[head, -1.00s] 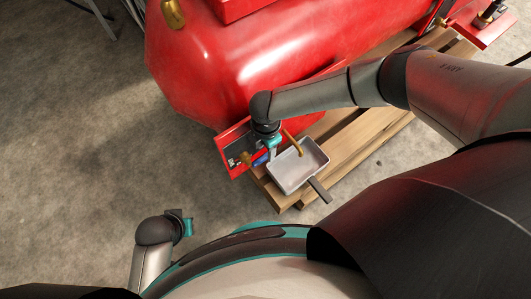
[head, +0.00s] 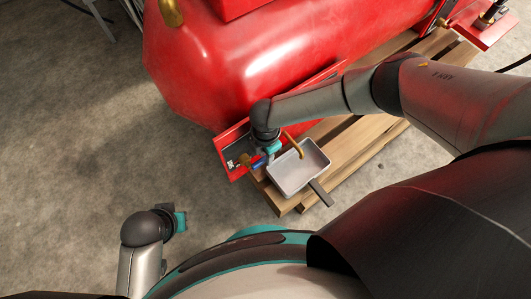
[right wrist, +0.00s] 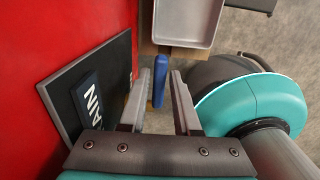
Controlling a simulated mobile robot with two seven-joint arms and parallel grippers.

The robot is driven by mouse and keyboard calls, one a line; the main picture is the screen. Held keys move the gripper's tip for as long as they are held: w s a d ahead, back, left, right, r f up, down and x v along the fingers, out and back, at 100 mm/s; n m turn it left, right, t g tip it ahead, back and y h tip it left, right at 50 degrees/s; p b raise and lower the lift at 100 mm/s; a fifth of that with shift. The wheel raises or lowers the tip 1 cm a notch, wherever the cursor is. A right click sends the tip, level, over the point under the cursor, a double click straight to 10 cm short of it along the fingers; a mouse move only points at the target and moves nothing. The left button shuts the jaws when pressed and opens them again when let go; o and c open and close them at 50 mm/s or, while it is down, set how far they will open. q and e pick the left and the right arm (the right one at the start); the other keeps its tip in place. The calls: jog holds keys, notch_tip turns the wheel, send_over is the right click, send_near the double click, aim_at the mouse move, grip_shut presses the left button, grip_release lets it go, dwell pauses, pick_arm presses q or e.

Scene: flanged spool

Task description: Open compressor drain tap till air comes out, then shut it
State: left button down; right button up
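The red compressor tank (head: 270,65) has a brass drain tap (head: 244,160) with a blue lever (head: 258,162) low at its near end. A brass pipe (head: 294,146) reaches over a grey metal tray (head: 298,174) on the wooden pallet. My right gripper (head: 266,157) is at the tap. In the right wrist view its fingers (right wrist: 160,88) are apart, with the blue lever (right wrist: 158,86) between them near the tips; gaps show on both sides. My left gripper (head: 181,221) hangs over the floor at lower left, too small to read its opening.
A dark plate with lettering ending in "AIN" (right wrist: 86,92) stands close left of my right fingers. The tray (right wrist: 187,20) is beyond the fingertips. The wooden pallet (head: 375,135) runs under the tank. The concrete floor (head: 80,150) at left is clear.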

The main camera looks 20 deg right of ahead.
grip_shut()
dwell(1.0)
